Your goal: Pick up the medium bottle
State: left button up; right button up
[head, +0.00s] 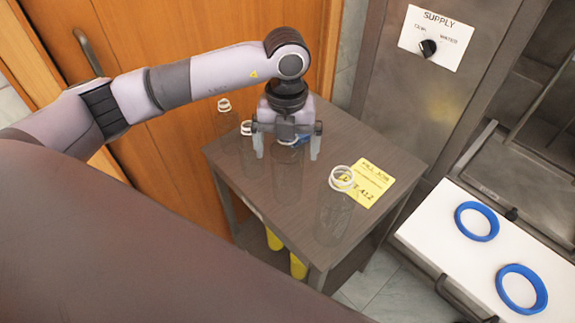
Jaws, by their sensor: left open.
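Several clear bottles stand upright on the small dark table (240,180). One clear bottle (288,180) is directly below my left gripper (287,147), with its top hidden by the jaws. Its size suits the medium bottle, but I cannot be sure. My left gripper points down and is open, one finger on either side of this bottle's upper part. I cannot tell whether they touch. A larger clear bottle (334,208) with a white neck ring stands at the front right. Two other clear bottles (224,118) (247,150) stand at the left. My right gripper is out of view.
A yellow printed card (371,184) lies beside the large bottle. Yellow objects (298,266) show below the tabletop. At right are a white surface (455,240) with two blue rings (477,221) (522,289) and a metal panel with a SUPPLY knob (428,47). Wooden doors stand behind.

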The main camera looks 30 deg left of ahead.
pick_arm(q)
jog(key=shift+f, duration=0.5)
jog(key=c, duration=1.4)
jog(key=shift+o, duration=0.2)
jog(key=shift+r, duration=0.1)
